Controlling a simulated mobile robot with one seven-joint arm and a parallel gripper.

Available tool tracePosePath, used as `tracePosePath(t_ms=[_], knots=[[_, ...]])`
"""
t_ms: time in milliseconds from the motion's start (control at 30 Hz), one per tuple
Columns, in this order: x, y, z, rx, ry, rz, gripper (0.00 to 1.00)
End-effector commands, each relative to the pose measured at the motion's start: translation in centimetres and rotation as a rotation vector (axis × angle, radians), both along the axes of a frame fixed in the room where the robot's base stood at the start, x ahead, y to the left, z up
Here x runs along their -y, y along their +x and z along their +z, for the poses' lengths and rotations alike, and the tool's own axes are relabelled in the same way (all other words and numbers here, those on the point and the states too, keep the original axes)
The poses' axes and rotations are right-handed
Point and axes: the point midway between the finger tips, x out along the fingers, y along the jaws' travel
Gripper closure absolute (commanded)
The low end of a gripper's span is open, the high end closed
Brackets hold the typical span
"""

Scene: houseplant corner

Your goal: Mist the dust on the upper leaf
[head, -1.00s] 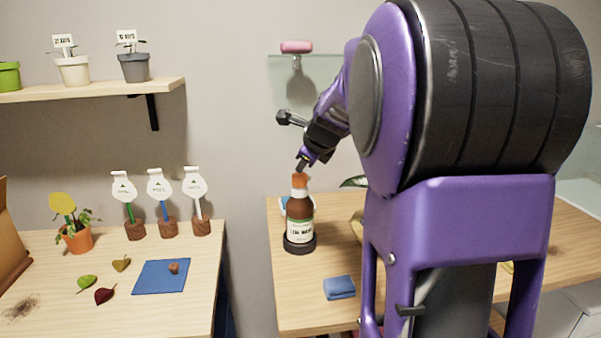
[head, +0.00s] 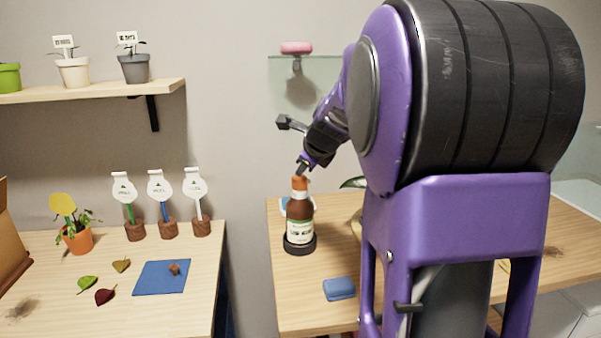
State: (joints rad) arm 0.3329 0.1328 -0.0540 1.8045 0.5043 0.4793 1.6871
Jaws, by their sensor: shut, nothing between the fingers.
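A brown bottle (head: 300,212) with an orange top and a pale label stands upright in a dark round base on the right table. My gripper (head: 301,171) is shut and empty, pointing down at the orange top. I cannot tell whether it touches the top. A plant leaf (head: 354,183) shows just left of my arm, with most of that plant hidden behind my arm. I cannot make out dust on it.
A blue sponge-like block (head: 339,288) lies in front of the bottle. A glass shelf (head: 330,62) holds a pink item above. The left table (head: 210,285) carries a potted plant (head: 77,238), several tags in wooden stands, loose leaves and a blue mat (head: 150,289).

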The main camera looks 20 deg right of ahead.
Motion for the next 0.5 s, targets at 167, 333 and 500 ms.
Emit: tracePosePath(t_ms=[167, 333, 500], knots=[[-0.04, -0.08, 0.3, -0.006, 0.003, 0.001, 1.0], [-0.01, -0.06, 0.25, -0.005, 0.002, 0.0, 1.0], [-0.02, -0.05, 0.76, -0.004, 0.002, 0.0, 1.0]])
